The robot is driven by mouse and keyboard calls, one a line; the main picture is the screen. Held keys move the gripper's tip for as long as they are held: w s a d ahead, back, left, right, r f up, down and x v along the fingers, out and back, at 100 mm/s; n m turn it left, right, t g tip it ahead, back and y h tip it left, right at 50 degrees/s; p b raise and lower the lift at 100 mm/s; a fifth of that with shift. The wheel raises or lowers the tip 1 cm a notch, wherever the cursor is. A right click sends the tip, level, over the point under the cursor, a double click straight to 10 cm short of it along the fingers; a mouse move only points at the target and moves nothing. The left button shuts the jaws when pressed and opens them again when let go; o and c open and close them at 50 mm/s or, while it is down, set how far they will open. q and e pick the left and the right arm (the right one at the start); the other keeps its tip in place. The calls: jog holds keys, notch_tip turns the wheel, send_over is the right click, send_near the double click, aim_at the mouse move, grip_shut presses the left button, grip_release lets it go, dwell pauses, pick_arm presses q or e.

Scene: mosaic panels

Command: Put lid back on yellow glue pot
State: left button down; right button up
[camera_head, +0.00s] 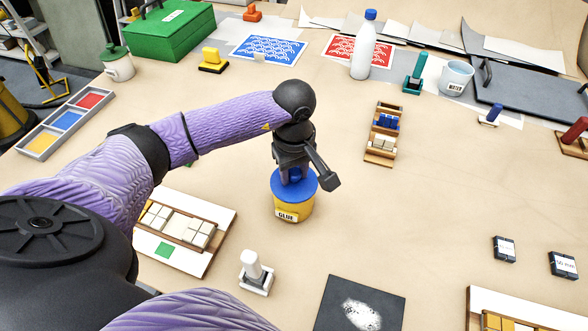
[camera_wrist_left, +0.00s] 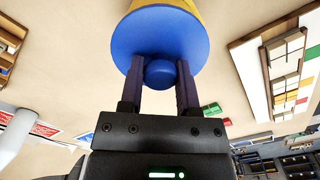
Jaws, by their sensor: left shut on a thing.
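The yellow glue pot (camera_head: 294,209), marked GLUE, stands upright on the table near the middle of the head view. Its blue lid (camera_head: 279,187) is on top of the pot, covering its mouth; I cannot tell whether it is fully seated. My left gripper (camera_head: 294,172) is above the pot, pointing down, shut on the lid's round knob. In the left wrist view the gripper (camera_wrist_left: 159,75) has a finger on each side of the blue knob, with the blue lid (camera_wrist_left: 160,40) and a bit of the yellow pot (camera_wrist_left: 186,5) beyond. My right gripper is not in view.
A wooden holder with tiles (camera_head: 382,140) stands right of the pot. A mosaic panel (camera_head: 218,218) lies at left, and a white-handled stamp (camera_head: 255,273) stands in front. A white bottle (camera_head: 364,48) and a water cup (camera_head: 455,77) stand behind. The table right of the pot is mostly clear.

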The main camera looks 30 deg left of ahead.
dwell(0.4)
pick_arm(q)
grip_release()
dwell(0.4)
jog(key=shift+r+p, duration=2.35)
jog(key=shift+r, duration=1.1)
grip_shut()
